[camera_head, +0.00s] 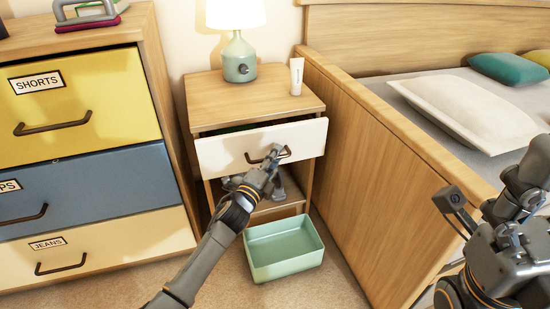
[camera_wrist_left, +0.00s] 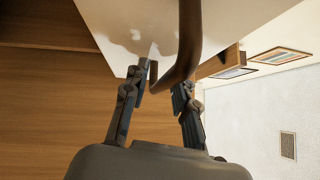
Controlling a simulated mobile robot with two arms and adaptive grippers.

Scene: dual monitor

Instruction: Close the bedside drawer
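The bedside drawer (camera_head: 225,153) has a white front with a dark curved handle (camera_head: 252,158). It stands partly open, its front out from the wooden nightstand (camera_head: 255,98), with a dark gap above it. My left gripper (camera_head: 274,155) is at the handle. In the left wrist view the two fingers (camera_wrist_left: 160,88) are apart, with the handle bar (camera_wrist_left: 190,40) between or just ahead of their tips; I cannot tell whether they touch it. The drawer front (camera_wrist_left: 115,30) shows white there. My right gripper (camera_head: 500,255) is at the right edge, over the bed side; its fingers are unclear.
A lamp (camera_head: 240,60) and a white tube (camera_head: 296,76) stand on the nightstand. A green bin (camera_head: 283,270) sits on the floor below the drawer. A dresser (camera_head: 88,184) is at left, the wooden bed side (camera_head: 370,180) at right.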

